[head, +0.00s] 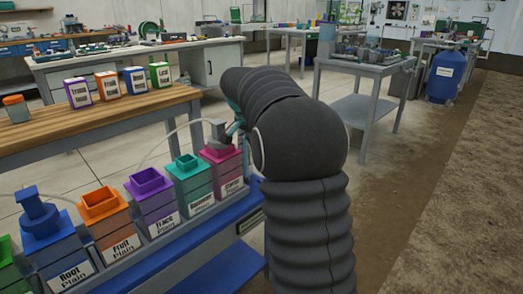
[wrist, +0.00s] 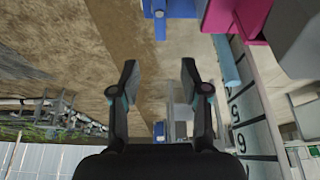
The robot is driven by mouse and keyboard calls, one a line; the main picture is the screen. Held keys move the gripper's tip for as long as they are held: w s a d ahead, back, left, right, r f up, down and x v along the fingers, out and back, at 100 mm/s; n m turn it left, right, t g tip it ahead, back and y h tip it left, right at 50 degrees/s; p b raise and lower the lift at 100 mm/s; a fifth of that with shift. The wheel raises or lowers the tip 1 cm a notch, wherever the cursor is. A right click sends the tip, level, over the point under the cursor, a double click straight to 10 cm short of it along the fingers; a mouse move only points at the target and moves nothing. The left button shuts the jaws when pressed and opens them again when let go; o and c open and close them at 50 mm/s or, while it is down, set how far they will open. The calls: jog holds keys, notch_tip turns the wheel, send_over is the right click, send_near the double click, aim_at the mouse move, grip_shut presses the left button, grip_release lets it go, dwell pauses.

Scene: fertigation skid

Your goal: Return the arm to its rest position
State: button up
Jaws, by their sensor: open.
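My gripper (wrist: 159,80) is open in the wrist view, with two dark fingers apart and nothing between them. In the head view my dark, ribbed arm rises at the centre and bends left, and it hides most of the gripper. The arm's end is close to the pink canister (head: 222,170), which has a grey fitting (head: 218,131) on top. In the wrist view, part of the pink canister (wrist: 235,22) shows at the upper right, beyond the fingers. I cannot tell whether the gripper touches it.
Several small boxes (head: 108,84) stand on a wooden bench (head: 60,128). Bare floor (head: 410,190) lies to the right.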

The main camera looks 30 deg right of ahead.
dwell(0.4)
jog(key=s+a+r+n+t, duration=0.1)
jog(key=s+a+r+n, duration=0.25)
jog(key=s+a, duration=0.35)
jog(key=s+a+f+n+t+y+p, duration=0.1)
jog(key=s+a+n, duration=0.2)
jog(key=s, duration=0.6)
jog(key=s+a+f+n+t+y, duration=0.1)
jog(key=s+a+f+n, duration=0.1)
jog(key=s, duration=0.7)
jog(key=s+a+f+n+t+y+p, duration=0.1)
jog(key=s+a+f+n+y, duration=0.1)
jog(key=s+a+n, duration=0.3)
jog(key=s+a, duration=0.1)
jog(key=s, duration=0.3)
jog(key=shift+s+p, duration=0.3)
jog(key=shift+c, duration=0.4)
dwell(1.2)
